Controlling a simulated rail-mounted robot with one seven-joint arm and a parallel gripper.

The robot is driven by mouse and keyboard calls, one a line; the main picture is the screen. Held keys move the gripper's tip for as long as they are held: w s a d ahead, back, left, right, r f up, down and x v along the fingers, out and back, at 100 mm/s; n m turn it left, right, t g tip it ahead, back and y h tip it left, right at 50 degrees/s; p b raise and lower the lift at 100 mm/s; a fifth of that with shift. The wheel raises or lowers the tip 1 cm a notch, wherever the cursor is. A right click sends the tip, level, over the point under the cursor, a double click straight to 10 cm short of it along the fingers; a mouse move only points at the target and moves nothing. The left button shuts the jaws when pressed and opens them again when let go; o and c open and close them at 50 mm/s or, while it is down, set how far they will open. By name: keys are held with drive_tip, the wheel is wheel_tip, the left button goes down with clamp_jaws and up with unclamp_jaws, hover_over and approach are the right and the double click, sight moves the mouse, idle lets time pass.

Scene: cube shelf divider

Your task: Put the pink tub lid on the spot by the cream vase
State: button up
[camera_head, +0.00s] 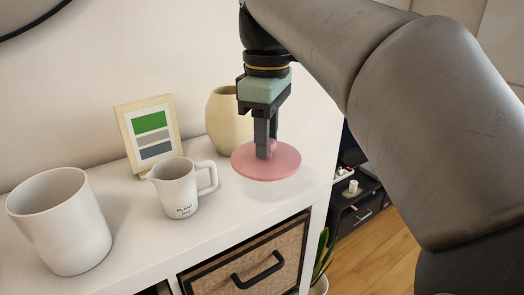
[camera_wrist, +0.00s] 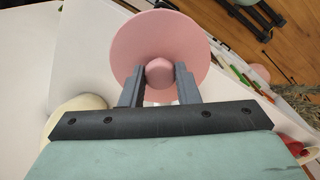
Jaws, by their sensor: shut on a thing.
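The pink tub lid (camera_head: 286,165) is a round disc with a knob on top. My gripper (camera_head: 265,154) points down and is shut on the knob. In the wrist view the lid (camera_wrist: 193,37) spreads out beyond the two fingers (camera_wrist: 160,85), with its knob between them. The cream vase (camera_head: 222,128) stands on the white shelf top just left of and behind the lid, partly hidden by my gripper. It also shows in the wrist view (camera_wrist: 75,112) at the lower left. I cannot tell whether the lid touches the shelf top or hangs slightly above it.
A white jug (camera_head: 176,189) and a large white pot (camera_head: 60,222) stand to the left on the shelf top (camera_head: 125,222). The shelf's right end is close to the lid. A woven drawer (camera_head: 250,262) is below.

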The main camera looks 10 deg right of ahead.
drive_tip(key=w+d+f, duration=0.1)
drive_tip(key=w+f, duration=0.1)
drive_tip(key=w, duration=0.1)
drive_tip(key=w+d+f, duration=0.1)
drive_tip(key=w+f, duration=0.2)
drive_tip(key=w+f+p, duration=0.1)
drive_tip(key=w+f, duration=0.1)
drive_tip(key=w, duration=0.1)
drive_tip(key=shift+w+d+f, duration=0.25)
drive_tip(key=shift+d, duration=0.15)
drive_tip(key=shift+w+f, duration=0.15)
drive_tip(key=shift+f, duration=0.05)
drive_tip(key=f, duration=0.2)
drive_tip(key=shift+w+d+f, duration=0.15)
drive_tip(key=shift+w+f, duration=0.15)
drive_tip(key=shift+f, duration=0.55)
drive_tip(key=shift+f, duration=0.15)
drive_tip(key=o, duration=1)
drive_tip(key=shift+c, duration=0.2)
wheel_tip(320, 180, up, 12)
drive_tip(key=p, duration=0.1)
drive_tip(key=shift+r, duration=0.2)
